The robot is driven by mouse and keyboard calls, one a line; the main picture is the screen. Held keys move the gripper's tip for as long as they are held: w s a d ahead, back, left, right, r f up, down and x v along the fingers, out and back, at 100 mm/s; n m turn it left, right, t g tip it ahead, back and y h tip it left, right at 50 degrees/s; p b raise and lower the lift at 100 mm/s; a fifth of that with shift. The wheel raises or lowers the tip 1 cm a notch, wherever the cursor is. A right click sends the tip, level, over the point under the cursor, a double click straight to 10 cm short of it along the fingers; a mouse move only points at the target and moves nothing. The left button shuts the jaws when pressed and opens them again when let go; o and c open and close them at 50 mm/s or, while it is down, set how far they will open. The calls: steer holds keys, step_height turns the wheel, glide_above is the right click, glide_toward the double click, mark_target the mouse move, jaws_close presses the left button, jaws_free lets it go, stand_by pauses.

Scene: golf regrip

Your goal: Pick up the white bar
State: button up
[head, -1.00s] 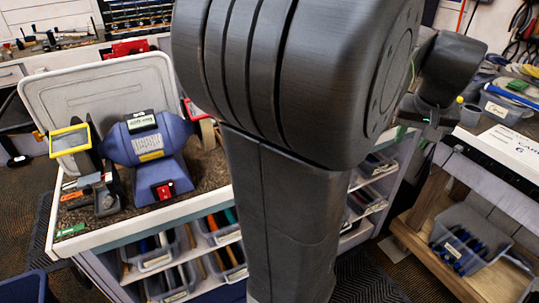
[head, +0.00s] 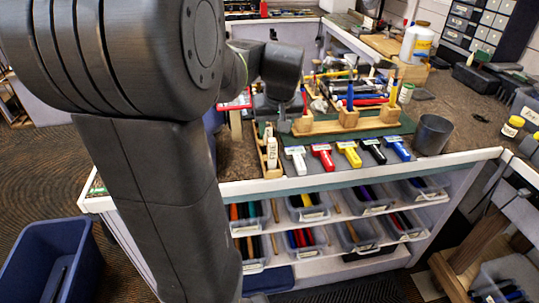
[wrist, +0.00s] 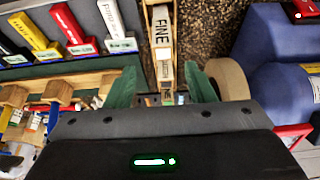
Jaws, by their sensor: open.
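The white bar (wrist: 161,29), marked FINE, lies in a narrow wooden tray (wrist: 147,30) at the top middle of the wrist view. In the head view the white bar (head: 271,152) is in its tray at the bench's front left, left of a row of coloured-handled tools. My gripper (wrist: 162,86) is open, its two green fingers spread to either side of the tray's line in the wrist view. In the head view my arm hides part of the bench left of the bar.
White, red, yellow, black and blue tools (head: 347,154) lie right of the tray. Behind them is a wooden rack (head: 348,121) with clubs and tools. A dark cup (head: 433,134) stands at right. A blue machine (wrist: 282,60) and a round tan wheel (wrist: 228,79) are close on the wrist view's right.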

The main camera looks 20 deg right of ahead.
mark_target(272, 141)
steer(key=shift+w+a+f, duration=0.2)
steer(key=shift+w+f, duration=0.25)
steer(key=shift+f, duration=0.35)
steer(key=shift+s+p+x, duration=0.15)
steer(key=shift+p+x, duration=0.1)
steer(key=shift+x, duration=1.1)
steer(key=shift+s+p+x, duration=0.15)
steer(key=shift+p+x, duration=0.05)
steer(key=shift+x, duration=1.15)
steer(key=shift+f, duration=0.1)
steer(key=shift+c, duration=0.2)
steer(key=c, duration=1)
